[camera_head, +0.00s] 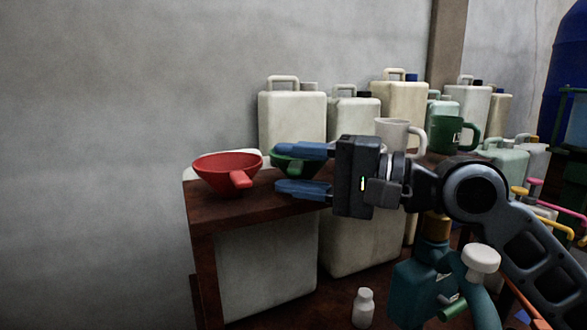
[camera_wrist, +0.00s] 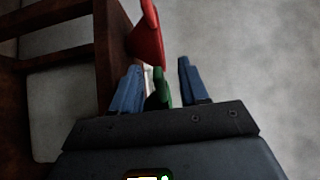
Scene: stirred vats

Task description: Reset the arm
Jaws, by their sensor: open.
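My gripper (camera_head: 283,169) is open, its two blue fingers pointing left over the dark wooden table (camera_head: 262,207) in the head view. No object shows held between the fingers. A red funnel (camera_head: 221,170) sits at the table's left end, just left of the fingertips. A green funnel (camera_head: 290,167) is partly hidden behind the fingers. In the wrist view, the blue fingers (camera_wrist: 157,85) stand apart, with the red funnel (camera_wrist: 147,40) ahead of them and part of the green funnel (camera_wrist: 158,92) showing between them. Whether a finger touches either funnel I cannot tell.
White jerrycans (camera_head: 292,122) stand in a row behind the table. A white mug (camera_head: 392,133) and a green mug (camera_head: 447,134) stand behind my wrist. A small white bottle (camera_head: 363,308) and a teal device (camera_head: 432,275) are below. The wall side at left is clear.

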